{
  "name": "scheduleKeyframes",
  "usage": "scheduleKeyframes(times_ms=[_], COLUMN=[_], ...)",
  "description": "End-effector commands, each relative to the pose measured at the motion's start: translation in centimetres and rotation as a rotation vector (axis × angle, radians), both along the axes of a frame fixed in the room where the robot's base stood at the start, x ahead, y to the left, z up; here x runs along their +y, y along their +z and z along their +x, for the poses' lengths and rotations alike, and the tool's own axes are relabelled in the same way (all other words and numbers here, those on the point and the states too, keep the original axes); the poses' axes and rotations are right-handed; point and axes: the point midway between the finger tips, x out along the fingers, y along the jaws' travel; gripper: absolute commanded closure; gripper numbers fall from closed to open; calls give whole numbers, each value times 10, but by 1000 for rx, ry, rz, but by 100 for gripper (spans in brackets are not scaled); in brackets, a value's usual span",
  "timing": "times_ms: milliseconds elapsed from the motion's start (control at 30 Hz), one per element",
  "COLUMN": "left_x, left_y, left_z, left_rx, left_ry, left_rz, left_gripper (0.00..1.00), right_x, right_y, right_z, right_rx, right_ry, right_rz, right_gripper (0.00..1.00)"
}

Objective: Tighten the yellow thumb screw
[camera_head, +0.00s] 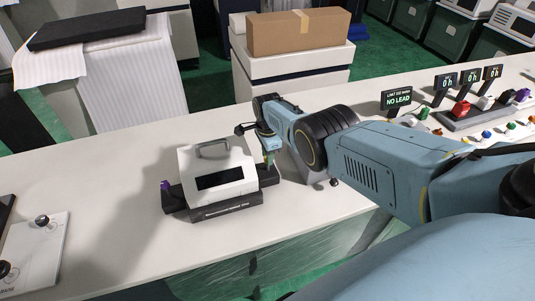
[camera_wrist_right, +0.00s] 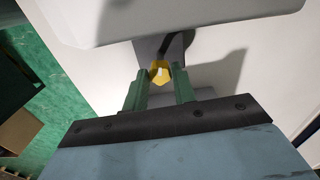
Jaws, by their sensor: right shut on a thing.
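A white machine (camera_head: 215,168) with a grey top handle and a dark front window sits on a dark base on the white counter. The yellow thumb screw (camera_wrist_right: 160,72) shows in the right wrist view, between the tips of the two green fingers. My right gripper (camera_wrist_right: 159,80) is shut on it. In the head view my right gripper (camera_head: 269,158) is at the right side of the machine, fingers pointing down, and the yellow screw cannot be made out there. A purple knob (camera_head: 165,186) sits on the machine's left side. My left gripper is not in view.
A white board with black knobs (camera_head: 34,250) lies at the counter's left. A "NO LEAD" sign (camera_head: 397,98) and a rack of coloured parts (camera_head: 480,110) stand at the right. A cardboard box (camera_head: 298,32) is on a cabinet behind.

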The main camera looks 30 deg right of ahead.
Motion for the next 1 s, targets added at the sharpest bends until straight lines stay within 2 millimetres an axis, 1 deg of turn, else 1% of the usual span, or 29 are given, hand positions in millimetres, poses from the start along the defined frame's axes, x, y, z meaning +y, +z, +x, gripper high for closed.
scheduleKeyframes(times_ms=[67,100,233,267,533,667,767,1000], left_x=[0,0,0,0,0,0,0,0], left_y=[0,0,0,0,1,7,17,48], left_z=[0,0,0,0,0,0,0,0], left_rx=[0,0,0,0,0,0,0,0], left_ry=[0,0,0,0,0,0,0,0], left_rz=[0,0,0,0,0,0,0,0], left_gripper=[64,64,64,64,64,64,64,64], right_x=[-1,-1,-1,-1,0,0,0,0], right_y=[2,2,1,1,1,7,18,55], right_z=[1,1,1,1,0,0,0,0], right_rx=[-3,-3,-3,-3,-1,-1,-2,-2], right_ry=[0,0,1,1,1,1,1,2], right_rz=[-3,-3,-3,-2,-1,0,0,-1], right_gripper=[96,71,54,52,52,52,52,52])
